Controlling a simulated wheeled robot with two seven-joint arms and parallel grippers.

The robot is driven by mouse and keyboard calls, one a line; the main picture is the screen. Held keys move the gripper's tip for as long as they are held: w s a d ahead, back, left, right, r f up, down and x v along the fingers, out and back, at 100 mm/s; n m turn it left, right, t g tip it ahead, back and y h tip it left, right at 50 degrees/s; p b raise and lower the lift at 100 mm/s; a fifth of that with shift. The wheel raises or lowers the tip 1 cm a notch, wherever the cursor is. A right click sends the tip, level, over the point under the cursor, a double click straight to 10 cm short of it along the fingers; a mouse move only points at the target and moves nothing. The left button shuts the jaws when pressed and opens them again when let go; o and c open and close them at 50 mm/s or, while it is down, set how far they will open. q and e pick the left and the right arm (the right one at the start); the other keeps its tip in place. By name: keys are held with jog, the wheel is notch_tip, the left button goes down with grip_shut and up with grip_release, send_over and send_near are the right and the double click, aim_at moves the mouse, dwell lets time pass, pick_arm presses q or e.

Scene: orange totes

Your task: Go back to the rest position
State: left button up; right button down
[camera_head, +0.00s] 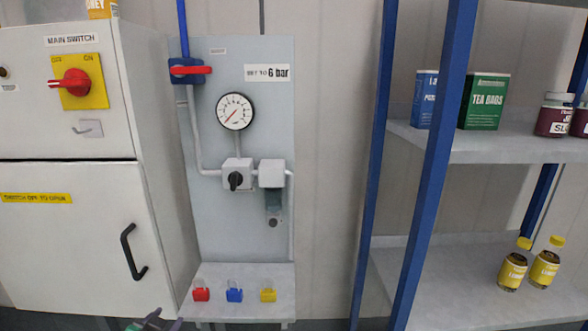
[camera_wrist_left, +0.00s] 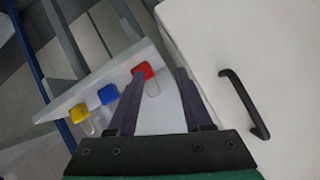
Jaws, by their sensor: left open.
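The red piece (camera_head: 201,294) stands on the shelf in the head view, beside a blue one (camera_head: 234,295) and a yellow one (camera_head: 268,294). My right gripper is not in view.
A white cabinet (camera_head: 75,245) with a black handle (camera_head: 133,252) and red main switch (camera_head: 72,83) stands at left. A gauge (camera_head: 235,111) hangs on the grey panel (camera_head: 215,70). A blue-posted rack (camera_head: 432,165) with boxes and jars stands at right. Bare wall lies between panel and rack.

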pick_arm(q)
jog(key=s+d+f+n+g+h, duration=0.1)
jog(key=s+d+f+g, duration=0.25)
jog(key=s+f, duration=0.45)
jog(key=s+d+f+n+g+h, duration=0.1)
jog(key=s+d+f+g+h, duration=0.1)
jog(key=s+f+g, duration=0.6)
jog(key=s+f+t+p, duration=0.1)
jog(key=s+f, duration=0.1)
jog(key=f, duration=0.7)
jog(key=s+f+t+p, duration=0.1)
jog(key=s+f, duration=0.2)
jog(key=f, duration=0.7)
jog(key=s+a+f+g+p, duration=0.1)
jog(key=s+a+f, duration=0.2)
jog(key=s+f, duration=0.9)
jog(key=s, duration=0.4)
jog(key=shift+a+f+m+y, duration=0.15)
jog(key=shift+m+y, duration=0.15)
jog(key=shift+s, duration=0.15)
